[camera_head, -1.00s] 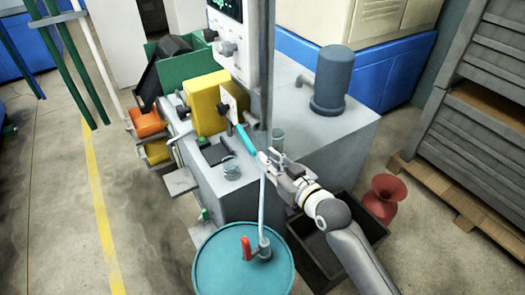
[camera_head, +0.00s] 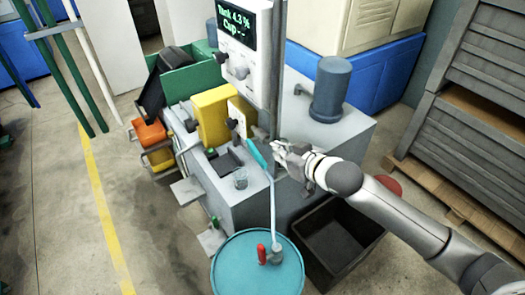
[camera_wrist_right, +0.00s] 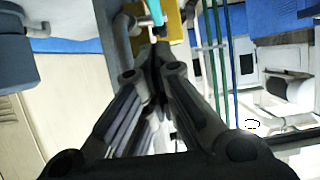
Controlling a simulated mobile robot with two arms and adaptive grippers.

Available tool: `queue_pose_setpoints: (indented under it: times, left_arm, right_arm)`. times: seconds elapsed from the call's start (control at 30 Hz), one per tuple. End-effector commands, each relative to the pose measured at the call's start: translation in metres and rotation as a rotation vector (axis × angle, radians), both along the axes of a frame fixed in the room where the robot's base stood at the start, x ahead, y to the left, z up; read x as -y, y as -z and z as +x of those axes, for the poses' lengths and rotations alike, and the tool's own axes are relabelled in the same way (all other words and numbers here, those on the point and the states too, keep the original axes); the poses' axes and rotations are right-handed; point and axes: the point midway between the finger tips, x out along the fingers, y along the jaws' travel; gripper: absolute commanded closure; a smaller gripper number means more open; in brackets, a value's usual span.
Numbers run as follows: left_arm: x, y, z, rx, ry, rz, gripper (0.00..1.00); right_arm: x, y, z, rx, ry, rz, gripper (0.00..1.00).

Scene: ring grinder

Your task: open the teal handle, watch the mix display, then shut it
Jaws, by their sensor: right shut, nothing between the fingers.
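The teal handle (camera_head: 255,153) slants down to the right from a white plate on the grinder's front. Its end also shows at the top of the right wrist view (camera_wrist_right: 156,12). My right gripper (camera_head: 277,150) is shut and empty, just right of the handle; I cannot tell whether they touch. Its closed fingers (camera_wrist_right: 153,58) point toward the handle in the wrist view. The mix display (camera_head: 236,26) reads "Tank 4.3 %" and "Cup -". My left gripper is out of view.
A teal drum (camera_head: 228,270) with a red lever (camera_head: 262,254) stands in front, its pale hose rising past the handle. A dark bin (camera_head: 335,238) is below my right arm. Open floor lies left.

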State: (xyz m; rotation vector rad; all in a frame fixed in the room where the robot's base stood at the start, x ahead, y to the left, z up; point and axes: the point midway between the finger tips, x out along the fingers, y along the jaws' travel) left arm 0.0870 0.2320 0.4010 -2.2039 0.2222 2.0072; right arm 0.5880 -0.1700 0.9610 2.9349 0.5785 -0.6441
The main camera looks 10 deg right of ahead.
Motion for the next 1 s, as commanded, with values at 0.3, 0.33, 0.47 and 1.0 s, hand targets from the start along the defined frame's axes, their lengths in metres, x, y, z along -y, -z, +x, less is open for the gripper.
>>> queue_pose_setpoints:
  times: [0.3,0.33,0.47,1.0]
  left_arm:
    - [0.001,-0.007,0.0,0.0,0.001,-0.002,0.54]
    - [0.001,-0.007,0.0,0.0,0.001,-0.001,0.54]
    - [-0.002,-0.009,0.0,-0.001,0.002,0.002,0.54]
    - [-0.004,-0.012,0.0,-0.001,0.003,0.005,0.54]
  right_arm:
    - [-0.018,0.02,0.044,0.001,0.001,0.0,1.0]
    - [-0.02,0.022,0.048,0.001,0.001,0.0,1.0]
    - [-0.025,0.033,0.061,-0.002,0.001,-0.001,1.0]
    - [-0.03,0.066,0.071,0.002,0.0,0.0,1.0]
